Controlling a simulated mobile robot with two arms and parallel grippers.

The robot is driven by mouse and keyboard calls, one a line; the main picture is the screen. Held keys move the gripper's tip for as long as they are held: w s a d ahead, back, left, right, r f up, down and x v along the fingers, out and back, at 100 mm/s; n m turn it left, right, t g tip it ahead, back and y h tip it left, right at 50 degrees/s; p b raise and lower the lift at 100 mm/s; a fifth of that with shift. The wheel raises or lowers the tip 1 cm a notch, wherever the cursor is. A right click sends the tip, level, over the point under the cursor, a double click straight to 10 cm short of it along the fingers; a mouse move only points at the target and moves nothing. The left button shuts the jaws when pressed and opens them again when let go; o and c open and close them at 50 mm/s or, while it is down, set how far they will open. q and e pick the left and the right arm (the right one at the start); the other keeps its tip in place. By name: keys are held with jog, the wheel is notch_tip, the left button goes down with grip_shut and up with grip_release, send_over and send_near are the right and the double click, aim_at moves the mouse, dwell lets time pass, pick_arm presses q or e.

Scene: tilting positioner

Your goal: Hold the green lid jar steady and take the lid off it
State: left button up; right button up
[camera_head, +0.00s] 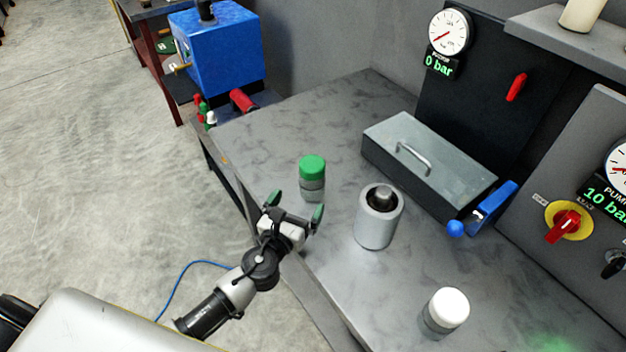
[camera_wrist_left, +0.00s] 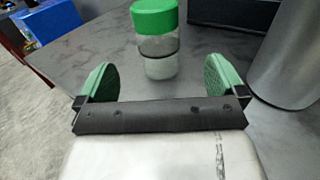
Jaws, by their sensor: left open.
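The jar with the green lid (camera_head: 312,168) stands upright on the grey table, near its left edge. Its body (camera_head: 312,190) is clear with pale contents, and the lid is on it. My left gripper (camera_head: 296,207) is open, with green finger pads, just in front of the jar. In the left wrist view the jar (camera_wrist_left: 159,45) stands ahead, between the directions of the two spread pads but beyond the fingertips, and nothing is held. My right gripper is not in either view.
A grey metal cylinder (camera_head: 378,222) stands right of the jar. A white-lidded jar (camera_head: 446,310) is nearer the front. A grey box with a handle (camera_head: 425,165) lies at the back, by a blue-handled part (camera_head: 492,205). The table's left edge is close to my left arm.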

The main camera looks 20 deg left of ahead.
aim_at(308, 185)
pick_arm(q)
jog(key=w, duration=0.5)
jog(key=shift+d, duration=0.15)
jog(key=w, duration=0.5)
jog(key=shift+d, duration=0.15)
jog(key=shift+s, duration=0.15)
jog(key=shift+c, duration=0.8)
jog(key=c, duration=0.9)
notch_tip(308, 185, up, 10)
jog(key=p, duration=0.6)
jog(key=shift+p, duration=0.35)
jog(key=shift+o, duration=1.3)
jog(key=c, duration=0.6)
